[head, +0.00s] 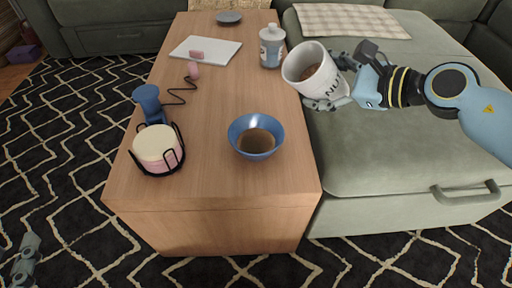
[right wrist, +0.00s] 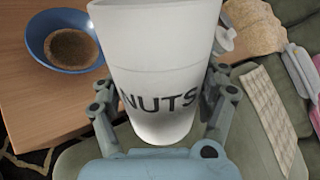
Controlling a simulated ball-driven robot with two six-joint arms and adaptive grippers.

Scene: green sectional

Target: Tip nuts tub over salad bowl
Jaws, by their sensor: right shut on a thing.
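The white nuts tub (head: 311,73), lettered NUTS, has brown contents showing at its mouth. My right gripper (head: 328,101) is shut on it and holds it tilted, mouth toward the left, at the table's right edge. The tub (right wrist: 155,70) fills the middle of the right wrist view between the two fingers. The blue salad bowl (head: 257,137) stands upright on the table, below and left of the tub, with something brown inside. It also shows at the upper left of the right wrist view (right wrist: 35,38). Part of my left arm shows at the lower left; its gripper's jaws are not clear.
The wooden table (head: 215,185) also bears a grey-white bottle (head: 271,46), a white board (head: 205,52), a blue object with a cord (head: 149,100) and a black holder with pink-white discs (head: 158,150). A green sofa seat (head: 370,150) adjoins the table's right side.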

